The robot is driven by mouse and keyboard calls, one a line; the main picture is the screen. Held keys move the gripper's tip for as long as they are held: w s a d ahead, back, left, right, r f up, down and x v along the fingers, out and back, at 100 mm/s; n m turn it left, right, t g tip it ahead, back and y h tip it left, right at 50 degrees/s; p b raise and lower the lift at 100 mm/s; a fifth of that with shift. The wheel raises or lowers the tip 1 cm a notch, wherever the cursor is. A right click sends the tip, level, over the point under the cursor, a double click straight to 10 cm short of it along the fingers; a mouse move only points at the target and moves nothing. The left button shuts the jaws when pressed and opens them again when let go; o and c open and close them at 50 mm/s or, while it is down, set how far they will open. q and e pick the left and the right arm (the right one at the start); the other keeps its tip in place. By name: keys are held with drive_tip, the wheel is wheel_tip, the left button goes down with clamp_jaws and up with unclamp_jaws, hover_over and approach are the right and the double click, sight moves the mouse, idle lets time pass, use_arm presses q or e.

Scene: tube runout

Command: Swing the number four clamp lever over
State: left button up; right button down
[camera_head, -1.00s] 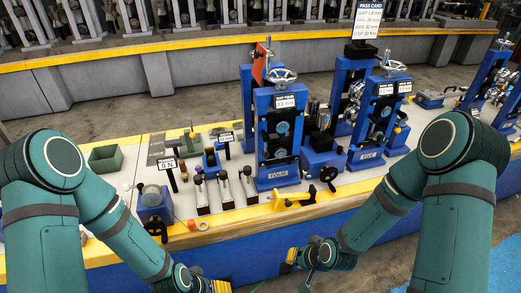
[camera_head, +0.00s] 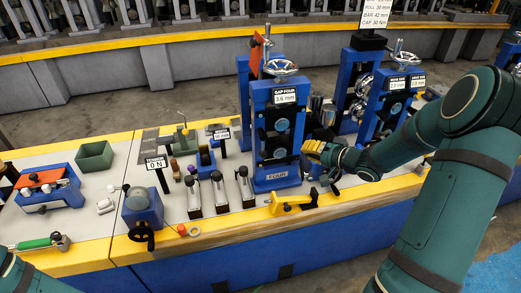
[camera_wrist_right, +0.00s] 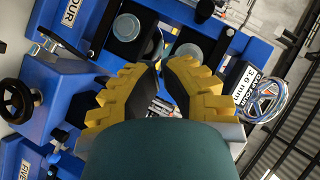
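The blue number four stand (camera_head: 262,125) carries a "FOUR" plate and a sign reading 3.6 mm. In the right wrist view its "FOUR" plate (camera_wrist_right: 70,14) shows at upper left, near a short metal lever (camera_wrist_right: 46,40) with rounded ends. I cannot tell whether this is the clamp lever. In the head view the gripper hides part of the stand's right side. My right gripper (camera_head: 312,148) is beside the stand's lower right. Its fingers (camera_wrist_right: 161,66) lean inward, with a narrow empty gap between the tips. My left gripper is out of view.
A black handwheel (camera_head: 331,177) is just below my right gripper. Another blue stand (camera_head: 368,110) is behind my right forearm. A green tray (camera_head: 95,156) sits at left.

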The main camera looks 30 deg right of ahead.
idle(0.3)
drive_tip(key=b, duration=0.3)
approach(275, 150)
drive_tip(key=w, duration=0.1)
drive_tip(key=w+a, duration=0.1)
drive_tip(key=w, duration=0.1)
drive_tip(key=w+r, duration=0.1)
drive_tip(key=w, duration=0.1)
drive_tip(key=shift+a, duration=0.3)
drive_tip(key=shift+w+a+f+b, duration=0.25)
drive_tip(key=shift+a+f+b, duration=0.05)
drive_tip(key=shift+a, duration=0.15)
drive_tip(key=shift+w+a+f+b, duration=0.2)
drive_tip(key=shift+a+f+b, duration=0.1)
drive_tip(key=shift+a, duration=0.15)
drive_tip(key=shift+w+a+f, duration=0.25)
drive_tip(key=shift+a+f, duration=0.05)
drive_tip(key=shift+a, duration=0.25)
drive_tip(key=shift+a, duration=0.1)
drive_tip(key=shift+a+f+m, duration=0.1)
drive_tip(key=shift+m, duration=0.2)
drive_tip(key=shift+a+f+t+y+p, duration=0.1)
drive_tip(key=shift+a+t+y+p, duration=0.2)
drive_tip(key=shift+p, duration=0.4)
